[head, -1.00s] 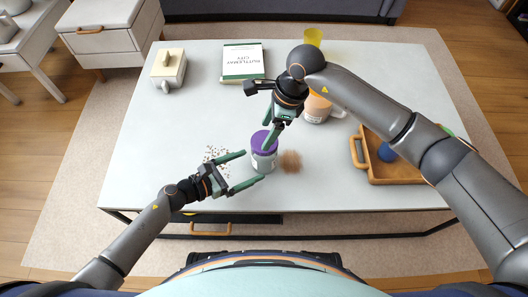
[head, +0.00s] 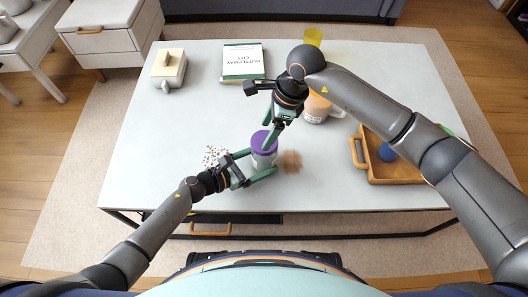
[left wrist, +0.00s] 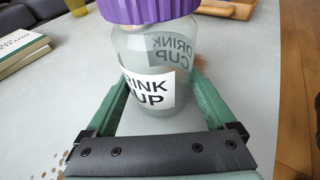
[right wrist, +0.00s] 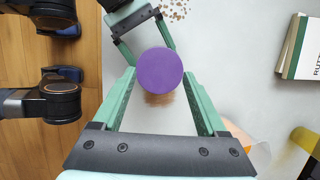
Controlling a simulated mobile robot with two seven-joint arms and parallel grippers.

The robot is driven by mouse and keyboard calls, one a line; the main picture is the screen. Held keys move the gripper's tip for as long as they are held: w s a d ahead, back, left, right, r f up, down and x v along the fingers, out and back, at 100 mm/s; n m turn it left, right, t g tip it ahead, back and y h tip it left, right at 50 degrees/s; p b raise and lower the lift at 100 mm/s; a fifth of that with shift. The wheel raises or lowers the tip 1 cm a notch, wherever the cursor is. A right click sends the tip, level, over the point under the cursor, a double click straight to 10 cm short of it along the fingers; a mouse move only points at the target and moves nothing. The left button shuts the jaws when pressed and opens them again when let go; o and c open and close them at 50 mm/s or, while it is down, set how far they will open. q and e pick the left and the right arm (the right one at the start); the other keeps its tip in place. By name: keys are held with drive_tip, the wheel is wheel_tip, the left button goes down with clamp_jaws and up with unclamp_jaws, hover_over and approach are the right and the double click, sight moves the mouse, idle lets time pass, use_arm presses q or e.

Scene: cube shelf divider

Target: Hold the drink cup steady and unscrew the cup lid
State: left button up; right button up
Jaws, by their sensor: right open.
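The drink cup (head: 262,157) stands upright on the table, a clear cup with a "DRINK CUP" label and a purple lid (head: 264,141) on top. In the left wrist view its glass body (left wrist: 155,100) lies between the fingers of my left gripper (head: 259,167), which are spread on either side below the lid; contact is not clear. My right gripper (head: 270,127) comes down from above. In the right wrist view its open fingers flank the round lid (right wrist: 160,71), with the tips near the lid's edges.
A brown patch (head: 290,161) lies right of the cup and a speckled patch (head: 214,156) left of it.

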use_arm(q)
drive_tip(key=c, duration=0.9)
drive_tip(key=shift+f, duration=0.2)
use_arm(e)
drive_tip(key=shift+f, duration=0.1)
use_arm(q)
drive_tip(key=o, duration=1)
drive_tip(key=shift+c, duration=0.2)
drive_tip(key=c, duration=1)
drive_tip(key=shift+o, duration=0.2)
drive_tip(key=shift+r, duration=0.1)
use_arm(e)
drive_tip(key=o, duration=0.4)
drive_tip(key=shift+a, duration=0.1)
